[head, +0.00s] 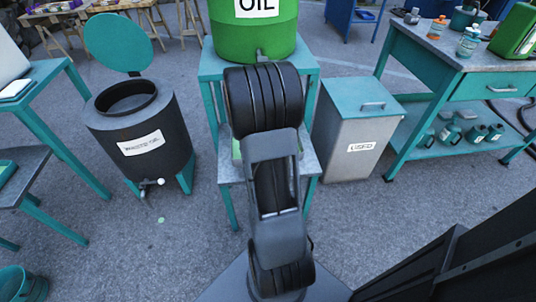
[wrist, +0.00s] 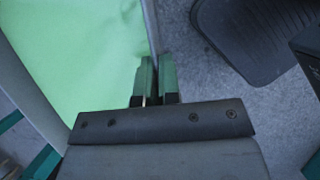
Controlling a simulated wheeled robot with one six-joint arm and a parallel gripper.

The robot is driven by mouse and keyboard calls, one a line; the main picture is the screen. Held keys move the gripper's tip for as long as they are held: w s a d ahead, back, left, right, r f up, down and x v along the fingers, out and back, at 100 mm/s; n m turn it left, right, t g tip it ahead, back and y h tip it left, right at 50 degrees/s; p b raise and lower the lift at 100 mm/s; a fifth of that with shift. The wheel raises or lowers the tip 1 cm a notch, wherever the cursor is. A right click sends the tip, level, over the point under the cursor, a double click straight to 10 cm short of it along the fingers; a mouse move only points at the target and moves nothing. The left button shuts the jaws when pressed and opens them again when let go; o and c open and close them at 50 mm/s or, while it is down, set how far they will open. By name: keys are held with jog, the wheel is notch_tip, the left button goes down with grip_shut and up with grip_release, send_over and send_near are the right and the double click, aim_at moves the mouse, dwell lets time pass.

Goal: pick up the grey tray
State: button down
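The grey tray (wrist: 33,88) fills the left of the wrist view. It has pale grey walls and a flat light green inside. In the head view only a strip of that green shows beside my arm, low in the teal stand (head: 209,95); my arm hides most of the tray. My gripper (wrist: 156,62) is at the tray's right wall. Its two teal fingers stand close together, one on each side of the thin wall, with only a narrow gap between them. The gripper's fingertips are hidden in the head view.
A green oil drum (head: 255,32) stands on top of the stand. A dark waste-oil drum (head: 165,165) with a raised lid is at left, a grey bin (head: 350,145) at right. A teal workbench (head: 440,55) holds bottles and cans.

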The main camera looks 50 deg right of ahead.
jog(key=s+a+r+p, duration=0.2)
jog(key=s+a+r, duration=0.1)
jog(key=s+a, duration=0.2)
jog(key=shift+a+r, duration=0.25)
jog(key=shift+a, duration=0.25)
jog(key=shift+a, duration=0.1)
dwell(0.3)
